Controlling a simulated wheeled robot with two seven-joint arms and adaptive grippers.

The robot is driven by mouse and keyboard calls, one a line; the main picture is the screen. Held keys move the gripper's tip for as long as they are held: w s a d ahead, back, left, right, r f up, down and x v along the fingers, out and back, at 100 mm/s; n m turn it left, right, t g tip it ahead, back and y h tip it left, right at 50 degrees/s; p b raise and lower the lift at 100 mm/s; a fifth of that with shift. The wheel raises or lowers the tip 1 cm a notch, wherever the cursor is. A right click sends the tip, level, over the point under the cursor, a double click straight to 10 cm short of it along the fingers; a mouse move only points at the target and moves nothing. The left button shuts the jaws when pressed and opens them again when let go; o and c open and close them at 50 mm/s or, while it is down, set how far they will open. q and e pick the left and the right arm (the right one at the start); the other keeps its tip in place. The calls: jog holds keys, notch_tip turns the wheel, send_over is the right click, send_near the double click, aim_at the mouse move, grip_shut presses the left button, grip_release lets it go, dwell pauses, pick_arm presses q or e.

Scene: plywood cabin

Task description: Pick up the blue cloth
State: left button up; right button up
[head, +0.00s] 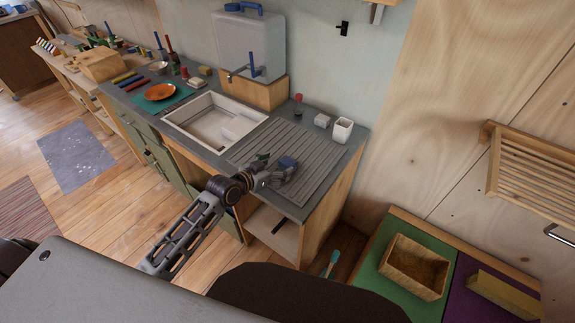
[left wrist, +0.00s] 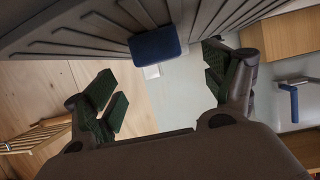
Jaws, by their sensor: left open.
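The blue cloth (head: 287,161) is a small folded dark-blue pad on the grey ribbed drainboard (head: 318,155), right of the sink. My left gripper (head: 275,168) is close beside it over the drainboard, with part of the cloth hidden behind a finger in the head view. In the left wrist view the cloth (left wrist: 155,44) shows at the top, between and beyond the two spread green-padded fingers of the gripper (left wrist: 160,82). The gripper is open and I see nothing between its pads. My right gripper is not in view.
A white sink basin (head: 205,128) lies left of the drainboard. A white cup (head: 343,130), a small grey block (head: 322,120) and a red-topped bottle (head: 298,105) stand along its back edge. A wooden box (head: 415,267) sits on a green surface at the lower right.

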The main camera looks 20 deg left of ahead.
aim_at(286, 163)
pick_arm(q)
jog(key=shift+x, duration=1)
jog(key=shift+p+x, duration=0.35)
jog(key=shift+x, duration=2.25)
jog(key=c, duration=1)
jog(key=shift+r, duration=5)
